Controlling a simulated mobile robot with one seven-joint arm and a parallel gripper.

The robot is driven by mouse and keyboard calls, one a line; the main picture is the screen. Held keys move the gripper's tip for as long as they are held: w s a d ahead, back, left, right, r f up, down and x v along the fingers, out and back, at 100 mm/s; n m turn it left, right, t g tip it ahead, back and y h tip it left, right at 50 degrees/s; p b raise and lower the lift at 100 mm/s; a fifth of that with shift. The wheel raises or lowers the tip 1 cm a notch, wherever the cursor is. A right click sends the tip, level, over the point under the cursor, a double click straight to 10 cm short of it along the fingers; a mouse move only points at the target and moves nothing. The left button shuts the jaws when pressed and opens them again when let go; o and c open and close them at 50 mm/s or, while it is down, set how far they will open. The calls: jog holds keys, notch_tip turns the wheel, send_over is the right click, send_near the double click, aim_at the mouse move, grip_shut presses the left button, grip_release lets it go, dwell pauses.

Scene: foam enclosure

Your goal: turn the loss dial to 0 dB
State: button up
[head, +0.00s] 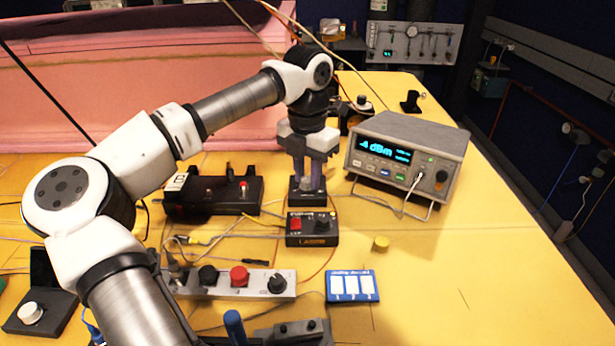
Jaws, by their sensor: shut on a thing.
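My gripper (308,182) points straight down over a small black box (307,198) in the middle of the table. Its fingers are shut on the dial on top of that box, which I take to be the loss dial. The fingers hide most of the dial, so its marks and setting cannot be read. A grey power meter (437,146) to the right has a lit cyan display (383,149) that reads in dBm, with a digit that looks like -4.
A black box with a red button (312,229) sits in front of the gripper. A longer black unit (212,195) lies to the left. A grey knob strip (238,284), a blue card (352,286) and a yellow cap (381,243) lie nearer. Loose fibres cross the table; its right side is clear.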

aim_at(307, 179)
jog(key=shift+n+b, duration=0.4)
jog(key=shift+n, duration=0.8)
jog(key=o, duration=1)
notch_tip(307, 179, up, 14)
jog(key=shift+f, duration=0.1)
